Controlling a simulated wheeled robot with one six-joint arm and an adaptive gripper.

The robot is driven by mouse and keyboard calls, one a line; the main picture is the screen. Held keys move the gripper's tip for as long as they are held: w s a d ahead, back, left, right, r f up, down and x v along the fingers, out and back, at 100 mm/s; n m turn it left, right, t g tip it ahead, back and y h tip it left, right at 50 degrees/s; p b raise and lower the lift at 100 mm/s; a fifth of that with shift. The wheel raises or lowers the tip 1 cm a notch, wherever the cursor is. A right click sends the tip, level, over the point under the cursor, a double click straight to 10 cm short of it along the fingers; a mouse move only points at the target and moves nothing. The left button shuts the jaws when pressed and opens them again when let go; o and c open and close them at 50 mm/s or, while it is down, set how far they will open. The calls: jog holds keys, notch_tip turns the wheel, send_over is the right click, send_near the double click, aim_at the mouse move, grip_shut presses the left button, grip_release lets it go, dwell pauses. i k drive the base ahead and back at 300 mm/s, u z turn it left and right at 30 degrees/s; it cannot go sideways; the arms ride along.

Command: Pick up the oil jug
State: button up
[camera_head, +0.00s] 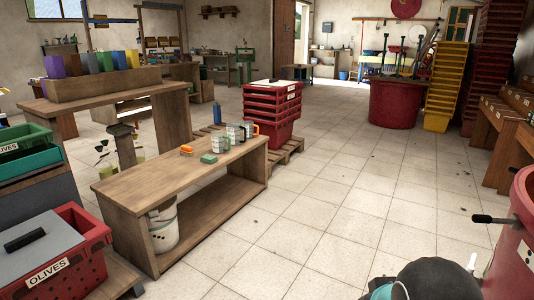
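Small jug-like containers stand close together on the right end of the low wooden bench (150,185). One is a pale, dark-banded container (219,143), beside a dark grey one (235,134). Another container (248,130) has an orange part, perhaps a handle, on its right side. They are too small to tell which is the oil jug. A dark rounded part with a teal ring at the bottom right seems to be mine. My gripper's fingers do not show, and nothing of mine touches the bench.
An orange item (186,150) and a green block (208,158) lie on the bench. Stacked red crates (272,112) stand behind it on a pallet. Red olive crates (92,232) stand at left, a red vat (515,250) at right. The tiled floor (320,210) between is clear.

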aim_at(219, 138)
jog(key=z, duration=0.1)
jog(key=i, duration=2.05)
jog(key=u, duration=0.7)
jog(key=i, duration=1.4)
jog(key=u, duration=1.3)
jog(key=i, duration=0.6)
jog(key=u, duration=0.3)
